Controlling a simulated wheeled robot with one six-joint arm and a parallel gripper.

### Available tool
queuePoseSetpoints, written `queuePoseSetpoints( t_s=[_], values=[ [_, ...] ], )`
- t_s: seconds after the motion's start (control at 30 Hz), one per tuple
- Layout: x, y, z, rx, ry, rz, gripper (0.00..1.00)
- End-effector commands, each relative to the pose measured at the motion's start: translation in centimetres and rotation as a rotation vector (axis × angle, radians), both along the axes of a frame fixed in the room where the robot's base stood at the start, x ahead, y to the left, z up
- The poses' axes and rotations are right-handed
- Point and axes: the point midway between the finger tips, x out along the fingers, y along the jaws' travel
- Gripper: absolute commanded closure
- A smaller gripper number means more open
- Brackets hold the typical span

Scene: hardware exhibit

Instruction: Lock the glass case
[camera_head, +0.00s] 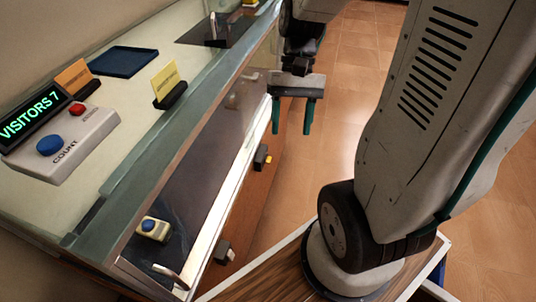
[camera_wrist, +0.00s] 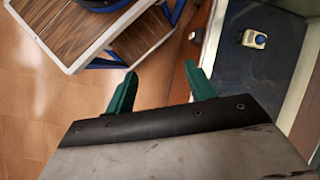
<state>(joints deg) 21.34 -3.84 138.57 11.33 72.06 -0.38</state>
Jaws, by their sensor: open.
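The glass case (camera_head: 160,160) runs along the left in the head view, with a glass top, metal-edged front and wooden base. I cannot tell whether either is the lock. A silver handle (camera_head: 172,276) is at the near lower front. My gripper (camera_head: 292,124) is open and empty, fingers pointing down, in front of the case and apart from it. In the wrist view, the open fingers (camera_wrist: 160,72) have the case to their right.
A counter box (camera_head: 75,140) with blue and red buttons, a "VISITORS 7" display (camera_head: 30,116), cards and a blue tray (camera_head: 123,62) stand on top. A small yellow-and-blue device (camera_head: 153,228) lies inside the case. Tiled floor (camera_head: 340,70) is open to the right.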

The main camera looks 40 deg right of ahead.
Motion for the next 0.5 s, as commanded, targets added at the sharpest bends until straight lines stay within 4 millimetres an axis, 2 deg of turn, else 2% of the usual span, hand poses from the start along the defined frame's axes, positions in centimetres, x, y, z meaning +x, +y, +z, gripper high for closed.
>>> queuePoseSetpoints(
  t_s=[0.03,0.37,0.5],
  values=[
    [0.7,-0.6,-1.4,0.046,0.050,-0.056,0.45],
    [4.9,-3.8,-10.3,0.357,0.268,-0.432,0.45],
    [6.4,-5.3,-14.8,0.499,0.339,-0.609,0.45]
  ],
)
